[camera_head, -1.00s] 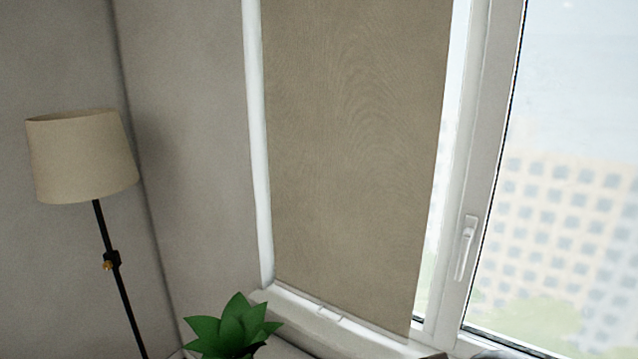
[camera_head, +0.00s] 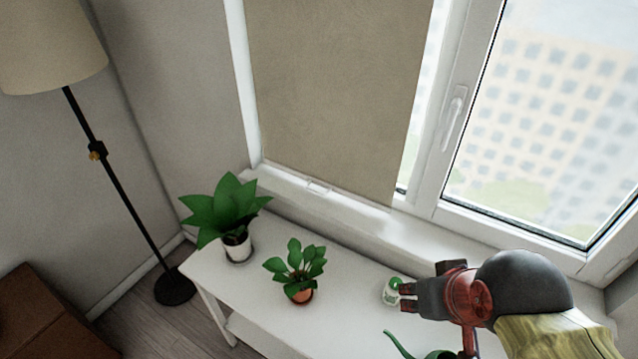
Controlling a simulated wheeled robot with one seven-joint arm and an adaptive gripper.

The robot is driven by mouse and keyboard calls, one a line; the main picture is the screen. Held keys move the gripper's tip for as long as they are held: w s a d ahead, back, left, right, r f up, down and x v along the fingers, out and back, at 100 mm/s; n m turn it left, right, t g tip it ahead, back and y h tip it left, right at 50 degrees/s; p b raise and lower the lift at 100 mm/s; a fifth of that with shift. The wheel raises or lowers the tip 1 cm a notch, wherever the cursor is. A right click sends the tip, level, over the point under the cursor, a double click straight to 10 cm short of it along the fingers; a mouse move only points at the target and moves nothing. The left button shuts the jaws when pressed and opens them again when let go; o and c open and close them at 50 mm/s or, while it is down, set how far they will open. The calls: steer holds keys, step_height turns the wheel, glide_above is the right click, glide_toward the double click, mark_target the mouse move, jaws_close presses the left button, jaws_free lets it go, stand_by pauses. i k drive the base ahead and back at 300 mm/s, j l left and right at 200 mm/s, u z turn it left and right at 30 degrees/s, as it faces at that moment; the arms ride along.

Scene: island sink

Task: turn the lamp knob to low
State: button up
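The floor lamp (camera_head: 125,203) stands at the left, with a beige shade (camera_head: 50,50), a thin black pole and a round black base on the floor. Its small brass-coloured knob (camera_head: 94,156) sits on a black block partway up the pole. The knob's setting is too small to read. My gripper (camera_head: 405,294) is at the lower right, far from the lamp, in front of the white table. Its dark fingers point left, and their opening cannot be made out clearly.
A white table (camera_head: 262,318) under the window holds a large potted plant (camera_head: 229,212), a smaller potted plant (camera_head: 297,270), a green-and-white container (camera_head: 391,291) beside my gripper and a green watering can (camera_head: 405,346). A brown cabinet (camera_head: 50,320) is at lower left. Floor shows between cabinet and table.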

mark_target(93, 156)
steer(key=u, duration=1.5)
steer(key=i+j+z, duration=0.4)
steer(key=i+j, duration=0.3)
steer(key=i, duration=0.4)
steer(key=i+j+z, duration=0.35)
steer(key=i+j, duration=0.6)
steer(key=j, duration=0.1)
